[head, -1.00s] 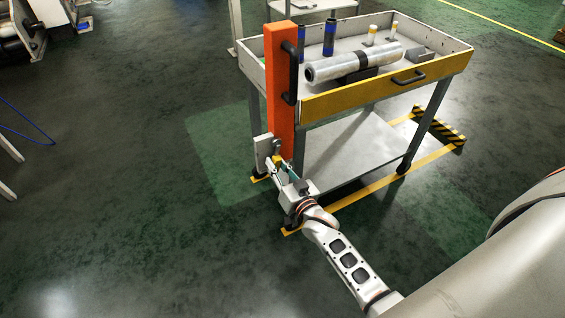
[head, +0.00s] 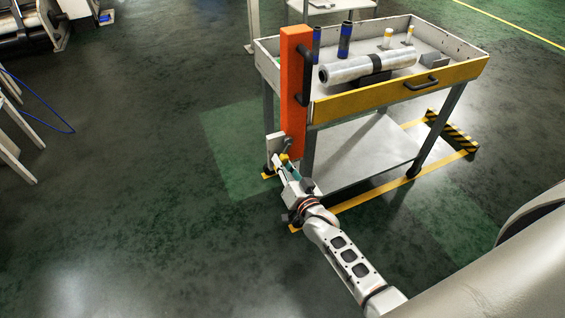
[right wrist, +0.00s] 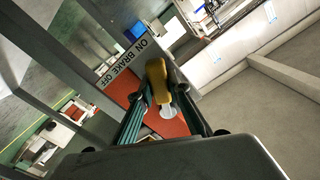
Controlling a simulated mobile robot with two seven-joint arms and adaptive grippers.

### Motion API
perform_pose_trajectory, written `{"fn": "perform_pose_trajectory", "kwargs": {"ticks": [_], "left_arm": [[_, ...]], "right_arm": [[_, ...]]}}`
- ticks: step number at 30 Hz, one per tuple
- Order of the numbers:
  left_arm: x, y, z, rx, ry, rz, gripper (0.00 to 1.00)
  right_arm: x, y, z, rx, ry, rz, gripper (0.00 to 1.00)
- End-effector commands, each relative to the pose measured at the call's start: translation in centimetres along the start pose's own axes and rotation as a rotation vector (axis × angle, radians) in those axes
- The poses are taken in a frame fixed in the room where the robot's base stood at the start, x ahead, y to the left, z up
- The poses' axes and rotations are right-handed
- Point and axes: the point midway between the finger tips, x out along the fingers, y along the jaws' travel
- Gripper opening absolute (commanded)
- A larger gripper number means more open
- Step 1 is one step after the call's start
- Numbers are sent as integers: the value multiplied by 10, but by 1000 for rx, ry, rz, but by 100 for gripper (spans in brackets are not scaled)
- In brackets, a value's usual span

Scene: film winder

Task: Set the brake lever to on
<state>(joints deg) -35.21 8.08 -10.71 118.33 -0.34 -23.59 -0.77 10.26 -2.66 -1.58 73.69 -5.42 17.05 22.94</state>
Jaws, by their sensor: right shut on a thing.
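The brake lever has a yellow grip (right wrist: 156,80), which sits between the fingertips of my right gripper (right wrist: 157,99) in the right wrist view. That gripper is shut on it. Beside it is a label plate (right wrist: 124,62) reading ON BRAKE OFF; in this picture the grip's end is closer to the ON word, though the slanted view makes the exact setting unclear. In the head view my right gripper (head: 287,171) is at the foot of the orange post (head: 294,95), beside a pale plate (head: 271,146). My left gripper is not in view.
Open green floor lies to the left.

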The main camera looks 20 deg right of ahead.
Motion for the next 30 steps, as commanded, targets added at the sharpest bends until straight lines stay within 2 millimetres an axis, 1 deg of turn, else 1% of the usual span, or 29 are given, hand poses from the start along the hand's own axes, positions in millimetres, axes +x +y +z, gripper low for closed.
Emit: {"fn": "perform_pose_trajectory", "kwargs": {"ticks": [1, 2, 3, 4, 13, 17, 20, 30], "left_arm": [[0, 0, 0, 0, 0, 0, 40], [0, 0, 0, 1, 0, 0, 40], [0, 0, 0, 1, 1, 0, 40], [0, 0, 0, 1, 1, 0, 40], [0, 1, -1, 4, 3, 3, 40], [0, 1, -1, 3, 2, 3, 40], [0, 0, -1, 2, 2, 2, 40], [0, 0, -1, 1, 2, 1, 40]], "right_arm": [[0, -1, 1, 8, 0, 0, 0], [0, -1, 1, 8, 0, 0, 22], [0, -1, 1, 8, 0, 0, 33], [0, -1, 1, 7, 0, 0, 35], [0, 0, 0, 3, 0, 0, 35], [-7, 0, 1, 3, -1, 0, 35], [-20, 0, 1, 3, -1, 1, 35], [-86, 0, 2, 3, -3, 1, 35]]}}
